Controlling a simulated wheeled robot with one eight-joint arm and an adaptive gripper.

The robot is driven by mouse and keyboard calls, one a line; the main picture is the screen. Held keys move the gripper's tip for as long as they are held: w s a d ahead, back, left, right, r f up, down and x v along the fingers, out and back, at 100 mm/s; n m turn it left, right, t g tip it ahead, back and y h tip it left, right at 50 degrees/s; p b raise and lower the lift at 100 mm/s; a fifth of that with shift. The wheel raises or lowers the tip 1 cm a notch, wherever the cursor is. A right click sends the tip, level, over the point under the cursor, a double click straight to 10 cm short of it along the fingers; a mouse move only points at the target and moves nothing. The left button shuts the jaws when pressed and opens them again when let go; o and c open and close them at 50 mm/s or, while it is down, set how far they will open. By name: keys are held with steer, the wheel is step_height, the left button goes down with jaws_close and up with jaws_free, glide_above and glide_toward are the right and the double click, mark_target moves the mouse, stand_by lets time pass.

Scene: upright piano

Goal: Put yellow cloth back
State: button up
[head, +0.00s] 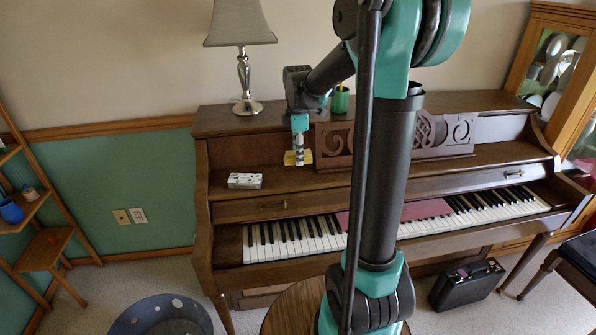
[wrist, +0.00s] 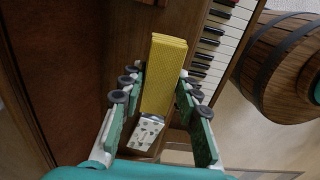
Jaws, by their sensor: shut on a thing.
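The yellow cloth (wrist: 166,68) is a folded, ribbed block held between the fingers of my gripper (wrist: 160,80) in the wrist view. In the head view, my gripper (head: 298,153) points down above the piano's upper ledge, and the ends of the yellow cloth (head: 290,158) stick out on both sides of the fingers. The gripper is shut on the cloth. The cloth appears to be held above the ledge, but the exact gap cannot be told.
A white spotted block (head: 245,181) lies on the piano ledge, left of my gripper. The carved music stand (head: 430,138) is to the right. A lamp (head: 243,75) and a green cup (head: 340,100) stand on the piano top. A red cloth (head: 425,209) lies across some keys.

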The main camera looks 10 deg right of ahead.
mark_target(298, 178)
steer(key=shift+f, duration=3.3)
steer(key=o, duration=1)
steer(key=shift+f, duration=0.1)
step_height(298, 178, up, 11)
steer(key=shift+r, duration=0.1)
steer(key=shift+s+r, duration=0.2)
steer(key=shift+r, duration=0.2)
steer(key=s+d+f+m+t, duration=0.1)
steer(key=s+f+m, duration=0.4)
steer(key=s+m, duration=0.1)
steer(key=s+d+f+m+t, duration=0.1)
steer(key=s+f+m, duration=0.4)
steer(key=s, duration=0.3)
steer(key=s+d+f+m+t, duration=0.2)
steer(key=s+f+m, duration=0.4)
steer(key=s+m, duration=0.1)
steer(key=shift+s, duration=0.35)
